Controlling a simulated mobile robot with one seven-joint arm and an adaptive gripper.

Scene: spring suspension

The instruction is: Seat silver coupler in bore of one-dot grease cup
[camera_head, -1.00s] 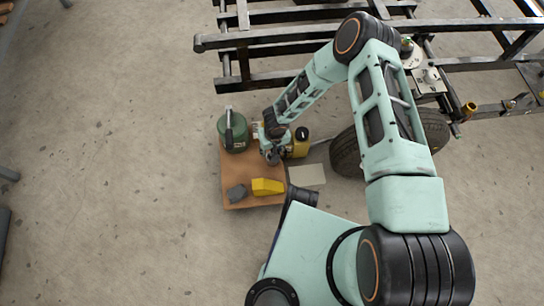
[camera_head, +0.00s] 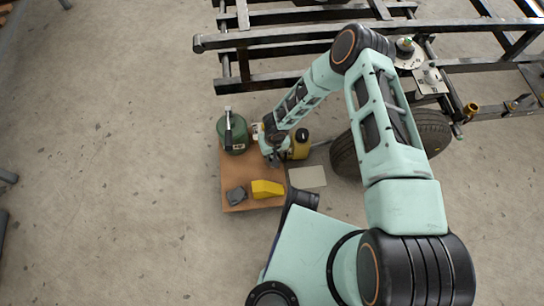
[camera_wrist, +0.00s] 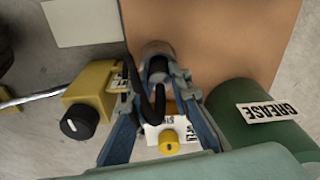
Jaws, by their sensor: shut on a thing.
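In the wrist view my gripper (camera_wrist: 162,82) is shut on a silver cylinder, which appears to be the silver coupler (camera_wrist: 157,47), with a dark end facing the camera. A black curved hose (camera_wrist: 133,75) runs beside it between the fingers. In the head view my gripper (camera_head: 273,158) is over the brown board; the coupler is too small to make out there. Cup-like fittings sit on the dark frame at the right: one with a green top (camera_head: 405,43), one pale (camera_head: 430,76) and one brass-coloured (camera_head: 470,109). I cannot tell which is the one-dot grease cup, nor see its bore.
A tyre (camera_head: 428,133) and the dark frame (camera_head: 292,45) flank my arm.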

